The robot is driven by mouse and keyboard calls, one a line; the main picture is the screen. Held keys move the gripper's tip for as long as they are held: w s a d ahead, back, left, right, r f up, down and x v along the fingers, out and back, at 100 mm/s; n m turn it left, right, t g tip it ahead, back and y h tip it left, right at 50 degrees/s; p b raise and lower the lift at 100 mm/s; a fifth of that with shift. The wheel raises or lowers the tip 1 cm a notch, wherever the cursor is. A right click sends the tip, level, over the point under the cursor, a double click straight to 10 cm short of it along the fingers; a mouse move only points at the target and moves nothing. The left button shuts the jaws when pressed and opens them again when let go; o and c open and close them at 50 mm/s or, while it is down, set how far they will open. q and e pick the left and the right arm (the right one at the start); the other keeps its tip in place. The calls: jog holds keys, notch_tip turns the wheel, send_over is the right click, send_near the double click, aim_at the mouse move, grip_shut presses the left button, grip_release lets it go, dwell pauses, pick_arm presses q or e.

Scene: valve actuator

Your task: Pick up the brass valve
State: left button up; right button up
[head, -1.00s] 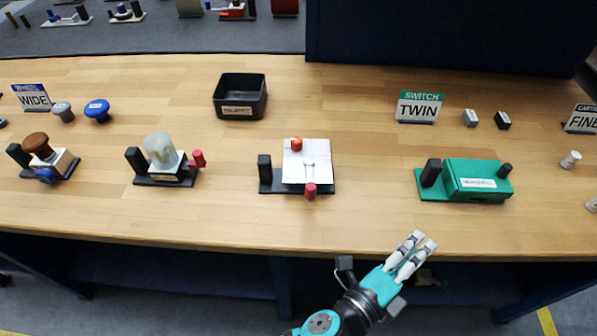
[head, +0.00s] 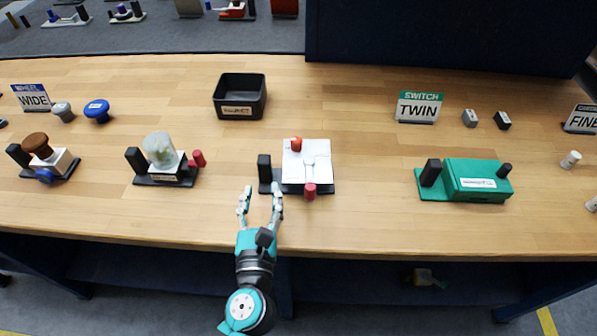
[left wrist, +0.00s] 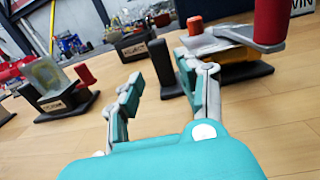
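A unit with a white top plate (head: 318,162), red knobs and a black base stands on the bench in the middle of the head view. In the left wrist view a yellow, brass-like body (left wrist: 240,72) shows under its pale top. I cannot tell for sure that this is the brass valve. My left gripper (head: 260,194) is open and empty, its fingers pointing at the unit's black post (head: 264,167). In the left wrist view the post (left wrist: 161,62) shows beyond and between the parted fingers (left wrist: 163,82). My right gripper is not in view.
A black bin (head: 240,112) stands behind. A unit with a cloudy dome (head: 160,150) is left, a green unit (head: 480,180) right. A small brownish-yellow item (head: 425,277) lies below the bench, unclear. The wooden top between units is clear.

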aim_at(266, 155)
pick_arm(q)
jog(key=w, duration=1.1)
jog(key=shift+w+a, duration=0.25)
grip_shut()
